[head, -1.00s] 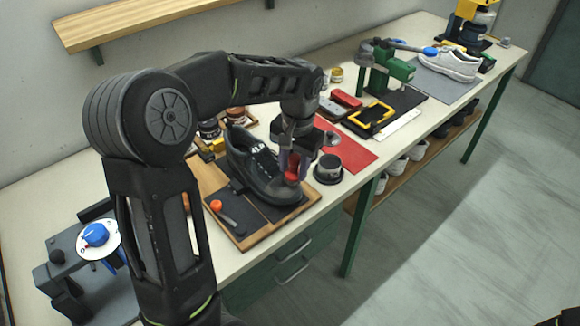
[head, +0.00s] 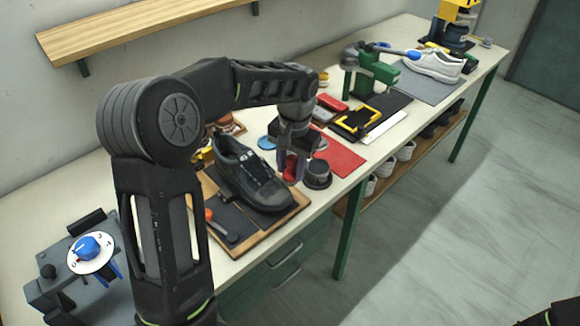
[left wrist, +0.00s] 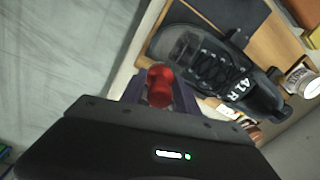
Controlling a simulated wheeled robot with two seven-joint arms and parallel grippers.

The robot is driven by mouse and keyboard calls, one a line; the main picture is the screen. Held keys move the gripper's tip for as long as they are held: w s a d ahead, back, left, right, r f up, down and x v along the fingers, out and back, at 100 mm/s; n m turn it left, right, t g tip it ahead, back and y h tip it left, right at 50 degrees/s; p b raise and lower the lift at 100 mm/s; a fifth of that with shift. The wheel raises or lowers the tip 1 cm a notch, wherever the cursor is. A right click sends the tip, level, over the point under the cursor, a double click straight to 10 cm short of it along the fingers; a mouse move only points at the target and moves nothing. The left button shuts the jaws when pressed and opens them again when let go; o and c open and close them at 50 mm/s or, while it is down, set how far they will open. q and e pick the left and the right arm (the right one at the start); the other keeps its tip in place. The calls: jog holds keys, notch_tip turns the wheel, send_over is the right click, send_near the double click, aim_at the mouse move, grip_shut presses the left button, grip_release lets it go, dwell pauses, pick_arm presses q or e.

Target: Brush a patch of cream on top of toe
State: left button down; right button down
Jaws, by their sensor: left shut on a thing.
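A black shoe (head: 250,178) stands on a wooden board, its toe toward the table's front edge. In the left wrist view the shoe (left wrist: 215,62) shows its laces and the white mark "41 R". My left gripper (head: 292,170) points down between the toe and a dark round jar (head: 317,173). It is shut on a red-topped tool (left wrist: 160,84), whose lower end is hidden. I cannot tell whether the tool touches anything. I cannot make out a cream patch on the toe. My right gripper is not in view.
An orange-tipped tool (head: 222,227) lies on the wooden board (head: 255,244) left of the shoe. A red mat (head: 340,158) lies beyond the jar. A green stand (head: 375,75) and a white shoe (head: 435,64) are farther back. A machine with a blue knob (head: 87,247) sits at the left.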

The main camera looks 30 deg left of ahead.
pick_arm(q)
jog(key=shift+s, duration=0.15)
jog(key=shift+s+a+f+b, duration=0.1)
jog(key=shift+s+a+b, duration=0.2)
jog(key=shift+s, duration=0.3)
jog(key=shift+s+a, duration=0.15)
jog(key=shift+s, duration=0.6)
jog(key=shift+s+f, duration=0.1)
jog(key=shift+s+a+b, duration=0.25)
jog(key=shift+s+b, duration=0.25)
jog(key=shift+s, duration=0.35)
jog(key=shift+s+a, duration=0.15)
jog(key=shift+s, duration=0.45)
jog(key=s, duration=0.2)
jog(key=shift+s+a+r+b, duration=0.25)
jog(key=shift+s+a+b, duration=0.05)
jog(key=shift+s+b, duration=0.05)
